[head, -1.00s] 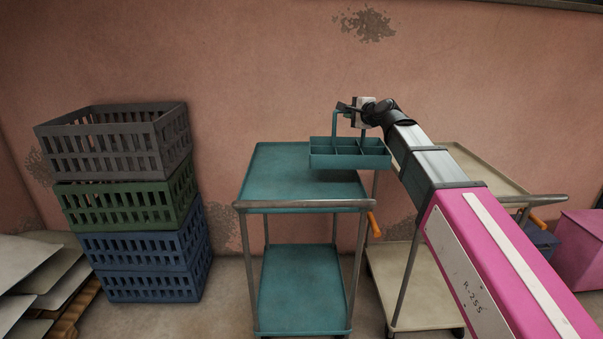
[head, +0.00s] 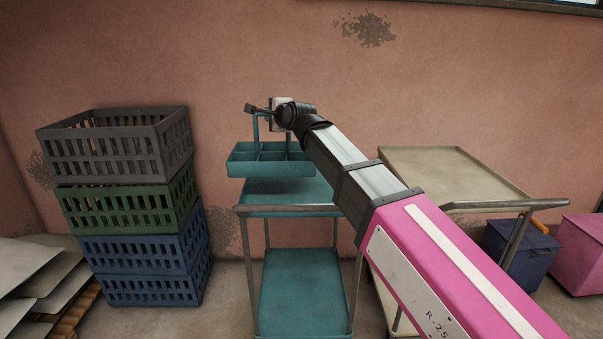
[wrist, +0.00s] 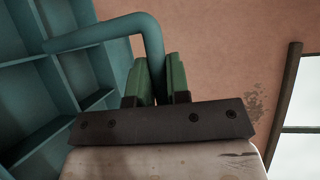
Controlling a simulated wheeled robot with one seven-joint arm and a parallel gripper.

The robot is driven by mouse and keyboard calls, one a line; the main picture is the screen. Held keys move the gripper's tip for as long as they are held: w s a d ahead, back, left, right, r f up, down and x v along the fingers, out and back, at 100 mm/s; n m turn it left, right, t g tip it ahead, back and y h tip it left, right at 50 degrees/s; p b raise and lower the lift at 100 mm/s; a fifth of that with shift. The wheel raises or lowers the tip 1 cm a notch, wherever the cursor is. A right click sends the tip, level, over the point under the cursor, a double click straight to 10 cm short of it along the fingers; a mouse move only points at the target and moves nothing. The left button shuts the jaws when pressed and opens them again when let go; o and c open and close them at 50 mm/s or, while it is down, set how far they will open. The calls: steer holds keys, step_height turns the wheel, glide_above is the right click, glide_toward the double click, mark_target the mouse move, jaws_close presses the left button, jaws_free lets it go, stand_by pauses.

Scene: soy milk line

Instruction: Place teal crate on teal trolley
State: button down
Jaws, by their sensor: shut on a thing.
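The teal crate (head: 271,168) is a divided carrier with a tall handle. In the head view it hangs level from my gripper (head: 260,109), above the top shelf of the teal trolley (head: 315,196). The trolley has a grey push bar at the front and a lower teal shelf. In the wrist view my gripper (wrist: 160,88) has its green finger pads shut on the crate's teal handle (wrist: 120,30). The crate's compartments (wrist: 70,80) show at the left.
Stacked crates stand at the left: grey (head: 115,146), green (head: 130,207) and blue (head: 150,255). A cream trolley (head: 450,175) stands at the right, partly behind my arm. A dark blue box (head: 520,252) and a pink box (head: 585,250) stand farther right. Both visible teal shelf surfaces look bare.

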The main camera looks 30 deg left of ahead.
steer(key=w+f, duration=1.1)
steer(key=shift+w+d, duration=0.2)
steer(key=c, duration=1.1)
jaws_free()
steer(key=shift+f, duration=0.1)
steer(key=shift+d, duration=0.15)
steer(key=v, duration=1.1)
steer(key=shift+s+d+r, duration=0.2)
steer(key=shift+d+r, duration=0.1)
